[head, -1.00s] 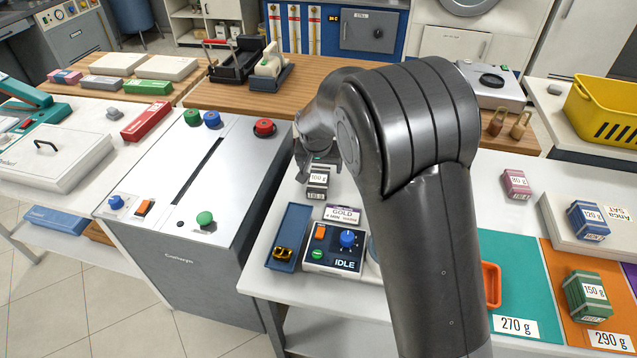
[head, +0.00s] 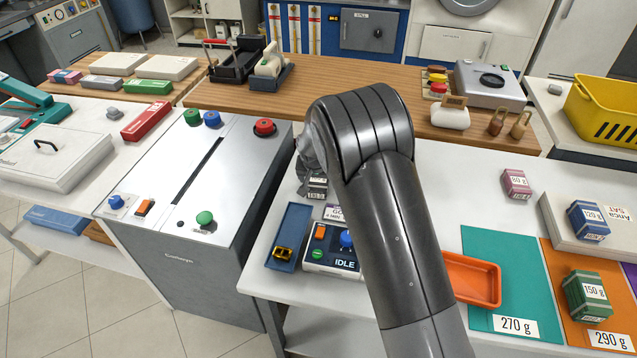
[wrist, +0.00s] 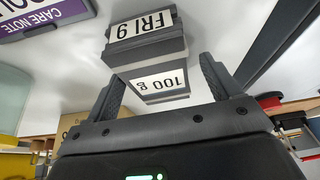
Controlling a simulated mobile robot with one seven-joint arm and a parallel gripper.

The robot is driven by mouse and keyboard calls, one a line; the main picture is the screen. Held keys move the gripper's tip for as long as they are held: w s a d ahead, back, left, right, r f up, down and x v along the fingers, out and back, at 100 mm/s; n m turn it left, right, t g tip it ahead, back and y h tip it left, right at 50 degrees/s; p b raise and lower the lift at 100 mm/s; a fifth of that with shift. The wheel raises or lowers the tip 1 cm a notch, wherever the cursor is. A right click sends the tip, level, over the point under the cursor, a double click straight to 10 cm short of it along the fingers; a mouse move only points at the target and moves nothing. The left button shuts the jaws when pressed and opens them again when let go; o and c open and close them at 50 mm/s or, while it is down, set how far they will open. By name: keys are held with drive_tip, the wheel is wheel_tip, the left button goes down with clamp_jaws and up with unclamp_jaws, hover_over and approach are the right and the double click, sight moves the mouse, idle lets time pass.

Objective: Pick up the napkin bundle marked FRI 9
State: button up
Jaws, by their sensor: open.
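The napkin bundle marked FRI 9 is a grey block with white labels reading FRI 9 and 100 g; it shows upside down in the wrist view (wrist: 146,42). In the head view the bundle (head: 317,184) stands on the white counter, partly hidden by my arm. My gripper (wrist: 162,68) is open, with one finger on either side of the bundle's 100 g end in the wrist view. I cannot tell whether the fingers touch it. In the head view my gripper is mostly hidden behind my arm.
A purple-edged care note (wrist: 45,18) lies close to the bundle. The IDLE control box (head: 333,262) and a blue tray (head: 290,232) are in front. A grey machine (head: 190,200) stands left. An orange tray (head: 475,282) and weight-marked mats (head: 505,255) lie right.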

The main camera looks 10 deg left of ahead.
drive_tip(key=shift+w+f, duration=0.15)
drive_tip(key=shift+f, duration=0.1)
drive_tip(key=shift+f, duration=0.3)
idle(0.4)
drive_tip(key=c, duration=1.1)
